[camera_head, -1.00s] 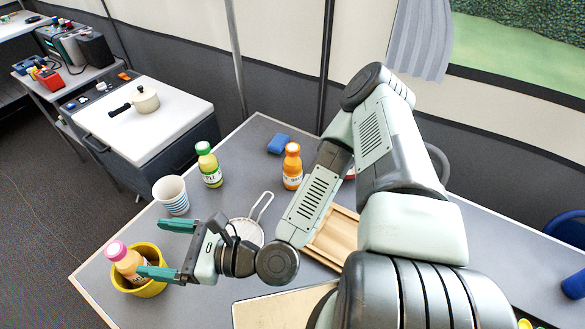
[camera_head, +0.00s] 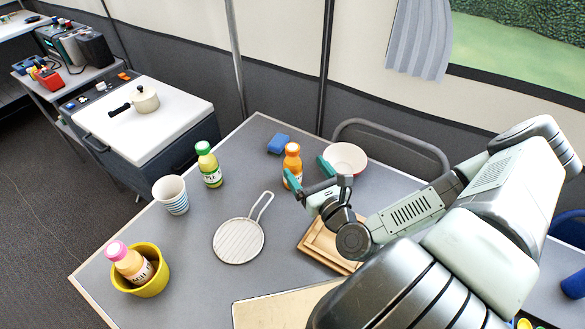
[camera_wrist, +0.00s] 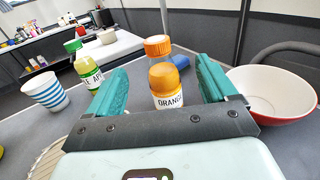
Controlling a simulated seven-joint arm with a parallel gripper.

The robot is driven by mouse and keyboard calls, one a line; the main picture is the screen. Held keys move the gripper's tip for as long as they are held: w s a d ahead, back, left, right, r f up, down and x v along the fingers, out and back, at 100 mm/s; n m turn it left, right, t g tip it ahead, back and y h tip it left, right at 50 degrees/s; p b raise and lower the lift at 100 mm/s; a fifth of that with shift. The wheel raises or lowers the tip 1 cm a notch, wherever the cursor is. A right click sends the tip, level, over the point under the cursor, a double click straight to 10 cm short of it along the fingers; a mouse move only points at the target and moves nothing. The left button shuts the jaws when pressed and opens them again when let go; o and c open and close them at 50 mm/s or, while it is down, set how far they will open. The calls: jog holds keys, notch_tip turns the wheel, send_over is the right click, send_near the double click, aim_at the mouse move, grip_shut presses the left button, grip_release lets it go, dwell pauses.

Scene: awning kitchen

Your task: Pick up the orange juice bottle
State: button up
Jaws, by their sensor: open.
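The orange juice bottle (camera_head: 292,165) stands upright on the grey table, with an orange cap and a white label. In the wrist view the bottle (camera_wrist: 167,80) shows ahead, between my two green fingers, and part of its label reads "ORANG". My gripper (camera_head: 308,172) is open and empty, its fingers pointing at the bottle. In the head view one finger overlaps the bottle's lower part. I cannot tell whether either finger touches it. The bottle's base is hidden behind my gripper in the wrist view.
A white-and-red bowl (camera_head: 345,158) stands close on the right. A blue sponge (camera_head: 279,144) lies behind the bottle. A green bottle (camera_head: 209,168), striped cup (camera_head: 171,196), round trivet (camera_head: 238,241) and yellow pot (camera_head: 152,286) with a pink-capped bottle (camera_head: 128,262) are left. A wooden tray (camera_head: 322,246) lies in front.

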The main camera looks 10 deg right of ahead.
aim_at(297, 175)
notch_tip(297, 175, down, 6)
jog(key=shift+r, duration=0.1)
jog(key=shift+w+a+f, duration=0.15)
jog(key=shift+w, duration=0.3)
jog(key=shift+w+a+f, duration=0.1)
jog(key=shift+w+a, duration=0.05)
jog(key=shift+w, duration=0.25)
jog(key=shift+x, duration=2.9)
jog(key=c, duration=1.2)
